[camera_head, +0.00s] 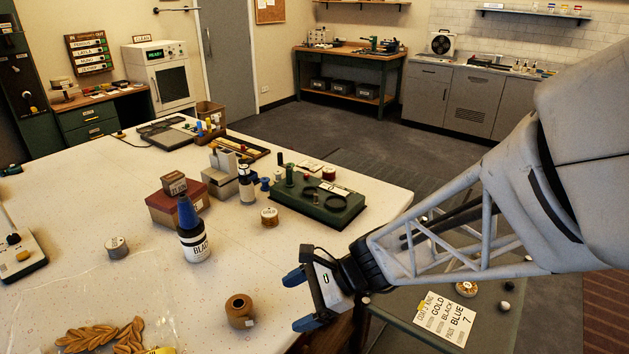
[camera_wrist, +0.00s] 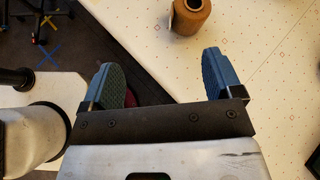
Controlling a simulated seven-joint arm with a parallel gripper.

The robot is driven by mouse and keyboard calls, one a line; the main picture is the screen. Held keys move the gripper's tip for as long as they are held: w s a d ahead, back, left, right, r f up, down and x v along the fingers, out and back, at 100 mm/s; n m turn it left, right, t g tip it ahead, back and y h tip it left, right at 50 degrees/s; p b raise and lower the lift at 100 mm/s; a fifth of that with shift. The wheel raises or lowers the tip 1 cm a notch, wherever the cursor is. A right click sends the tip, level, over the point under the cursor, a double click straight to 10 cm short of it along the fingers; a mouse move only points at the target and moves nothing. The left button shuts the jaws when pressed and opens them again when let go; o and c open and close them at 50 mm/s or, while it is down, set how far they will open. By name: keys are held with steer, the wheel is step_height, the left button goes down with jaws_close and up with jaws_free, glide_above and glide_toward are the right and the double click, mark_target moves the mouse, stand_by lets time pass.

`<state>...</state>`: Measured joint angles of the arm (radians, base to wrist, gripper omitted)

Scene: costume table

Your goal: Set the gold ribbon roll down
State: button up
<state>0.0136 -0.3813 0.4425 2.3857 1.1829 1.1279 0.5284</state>
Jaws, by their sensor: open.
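My gripper (camera_head: 300,300) is open and empty at the front right edge of the white table. In the wrist view its blue fingers (camera_wrist: 160,65) are wide apart with nothing between them. A tan-brown roll (camera_head: 240,311) with a hole in its top stands upright on the table, left of and apart from the fingers; it also shows in the wrist view (camera_wrist: 190,14), beyond the fingertips. A small gold-tan labelled roll (camera_head: 269,217) stands farther back by the green device. I cannot tell for certain which is the gold ribbon roll.
A black-labelled bottle (camera_head: 193,236) and a grey roll (camera_head: 116,247) stand to the left. A green device (camera_head: 318,203) is behind my gripper. A side table (camera_head: 400,318) holds a card reading gold, black, blue (camera_head: 446,318) and another small roll (camera_head: 467,289). Bare tabletop surrounds the tan-brown roll.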

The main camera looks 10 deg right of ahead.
steer(key=s+d+r+n+t+h, duration=0.1)
steer(key=s+d+r+n+h, duration=0.3)
steer(key=d+n, duration=0.3)
steer(key=s+d+r+n+t+h, duration=0.1)
steer(key=s+d+r+n+h, duration=0.4)
steer(key=d+r+n+h, duration=0.2)
steer(key=shift+d+r+n+h, duration=0.15)
steer(key=shift+d+n+h, duration=0.2)
steer(key=shift+n, duration=0.25)
